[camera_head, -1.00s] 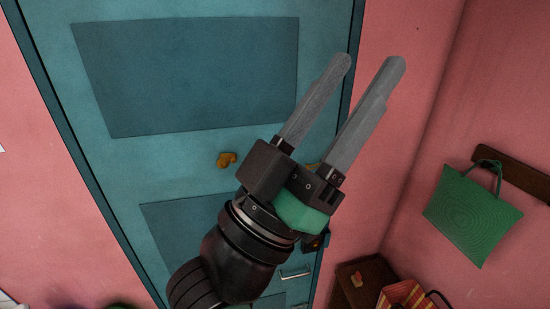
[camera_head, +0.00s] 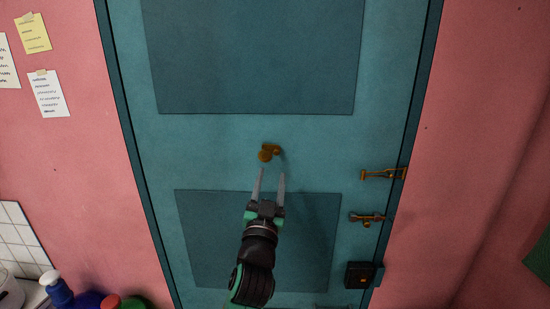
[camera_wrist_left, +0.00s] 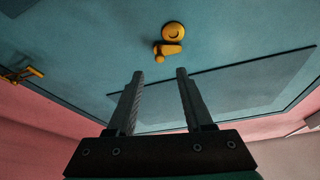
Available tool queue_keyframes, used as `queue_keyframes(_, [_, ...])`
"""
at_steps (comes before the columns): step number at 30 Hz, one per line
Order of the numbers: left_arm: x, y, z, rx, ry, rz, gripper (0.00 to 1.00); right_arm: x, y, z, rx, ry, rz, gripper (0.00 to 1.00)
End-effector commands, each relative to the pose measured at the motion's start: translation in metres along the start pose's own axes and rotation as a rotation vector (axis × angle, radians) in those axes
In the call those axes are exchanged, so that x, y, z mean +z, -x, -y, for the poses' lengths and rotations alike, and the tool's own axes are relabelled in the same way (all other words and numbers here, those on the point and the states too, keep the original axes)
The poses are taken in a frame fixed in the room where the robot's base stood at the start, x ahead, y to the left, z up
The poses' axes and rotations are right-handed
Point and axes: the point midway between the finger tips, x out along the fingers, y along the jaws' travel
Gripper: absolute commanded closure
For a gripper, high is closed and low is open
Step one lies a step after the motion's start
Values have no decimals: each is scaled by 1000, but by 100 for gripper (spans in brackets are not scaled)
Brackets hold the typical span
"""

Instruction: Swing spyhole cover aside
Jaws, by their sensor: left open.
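The brass spyhole cover (camera_head: 268,153) is on the teal door, a little above the lower panel. It is a small rounded piece with a lobe to its upper right. In the left wrist view the brass fitting (camera_wrist_left: 171,42) shows a round disc with a slot-like mark and a smaller tab beside it. My left gripper (camera_head: 270,174) is open and empty, its fingers pointing up at the door just below the cover. In the left wrist view the fingertips (camera_wrist_left: 160,72) are apart and the fitting lies beyond them, untouched. My right gripper is not in view.
The teal door (camera_head: 220,140) has a brass latch (camera_head: 383,174), a brass bolt (camera_head: 367,217) and a black lock box (camera_head: 361,275) along its right edge. Paper notes (camera_head: 48,93) hang on the pink wall. Bottles (camera_head: 58,289) stand at lower left. Space around the cover is clear.

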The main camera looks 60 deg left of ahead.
Motion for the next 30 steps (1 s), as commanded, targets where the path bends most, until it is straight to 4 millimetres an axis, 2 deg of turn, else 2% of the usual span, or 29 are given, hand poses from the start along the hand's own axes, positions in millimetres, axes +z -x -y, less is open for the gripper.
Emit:
queue_keyframes(3, [-3,-30,2,-2,0,1,49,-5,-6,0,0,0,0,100])
queue_keyframes(9, [-2,-67,1,-1,0,1,49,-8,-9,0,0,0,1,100])
queue_keyframes(14, [-1,-80,0,1,1,0,49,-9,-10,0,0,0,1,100])
queue_keyframes(21, [0,-81,0,1,1,0,49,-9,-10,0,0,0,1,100])
queue_keyframes(23, [0,-80,0,1,1,0,58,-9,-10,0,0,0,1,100])
queue_keyframes(30, [0,-80,0,1,1,0,100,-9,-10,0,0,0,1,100])
